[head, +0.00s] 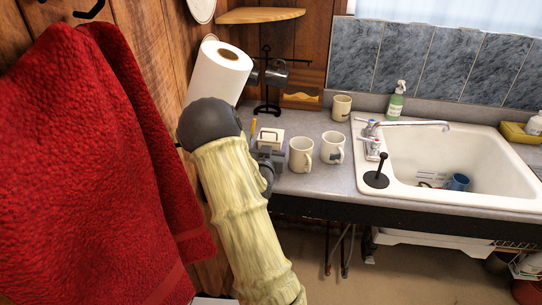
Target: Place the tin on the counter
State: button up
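A small cream box-like thing (270,134) with a dark loop-shaped mark or handle shows at the left end of the counter (310,186). It may be the tin, but I cannot tell for sure. Grey parts of my gripper (268,157) are right against it in the picture, just below. My sleeved arm and its dark joint cover much of that area. The fingertips are not clear, so I cannot tell whether they are open or closed on the box, or whether the box touches the counter.
Two white mugs (301,154) (333,147) stand close right of my gripper, and a beige mug (342,107) behind. A paper roll (219,70) and dark metal stand (267,92) are behind my arm. The sink (430,160) is right. Red towels (95,160) hang left.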

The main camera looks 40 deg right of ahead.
jog(key=shift+f, duration=1.95)
jog(key=shift+f, duration=0.15)
jog(key=o, duration=1.1)
jog(key=shift+p, duration=0.3)
jog(key=shift+b+v, duration=1.65)
jog(key=shift+v, duration=4.4)
